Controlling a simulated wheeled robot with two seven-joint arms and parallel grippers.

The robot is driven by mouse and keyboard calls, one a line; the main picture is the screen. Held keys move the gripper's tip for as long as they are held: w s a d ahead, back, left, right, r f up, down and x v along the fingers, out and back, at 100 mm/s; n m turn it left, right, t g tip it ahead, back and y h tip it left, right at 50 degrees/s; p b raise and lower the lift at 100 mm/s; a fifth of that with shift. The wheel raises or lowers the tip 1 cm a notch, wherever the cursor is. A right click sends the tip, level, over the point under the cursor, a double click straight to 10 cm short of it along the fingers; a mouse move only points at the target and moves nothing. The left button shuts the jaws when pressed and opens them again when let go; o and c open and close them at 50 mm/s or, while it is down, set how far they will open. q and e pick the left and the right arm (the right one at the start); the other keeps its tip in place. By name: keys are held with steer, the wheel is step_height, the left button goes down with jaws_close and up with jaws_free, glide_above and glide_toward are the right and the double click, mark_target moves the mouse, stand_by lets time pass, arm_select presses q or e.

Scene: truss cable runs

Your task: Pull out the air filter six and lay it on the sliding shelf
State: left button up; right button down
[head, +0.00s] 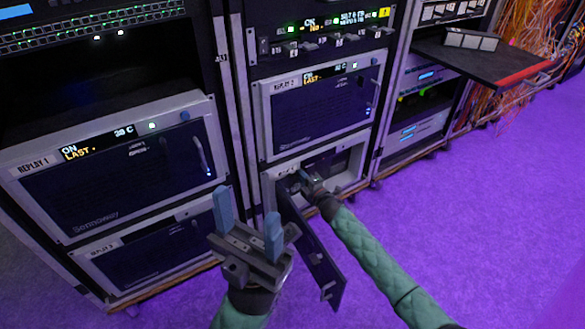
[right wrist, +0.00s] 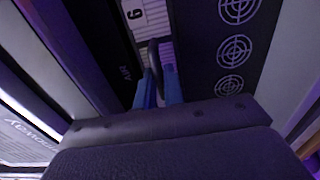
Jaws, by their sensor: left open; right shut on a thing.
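Air filter six (right wrist: 153,32) shows in the right wrist view as a pale pleated strip with a white label bearing its number. It sits in a dark slot marked AIR. In the head view my right gripper (head: 306,182) is at the opened front of the lowest unit in the middle rack, and the filter cannot be made out there. My left gripper (head: 247,224) is open and empty, in front of that rack. The sliding shelf (head: 480,66) is pulled out at the upper right.
The unit's dark front door (head: 311,248) hangs open between my two grippers. Pale grey blocks (head: 470,39) lie toward the back of the shelf, and its front part is bare. Loose orange cables (head: 520,45) hang behind it. The purple floor (head: 480,220) at right is clear.

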steer(key=shift+p+v, duration=0.55)
steer(key=shift+v, duration=0.45)
steer(key=v, duration=0.2)
steer(key=p+v, duration=0.1)
steer(key=v, duration=0.1)
steer(key=p+v, duration=0.1)
steer(key=v, duration=0.1)
steer(key=shift+r, duration=0.25)
stand_by(0.5)
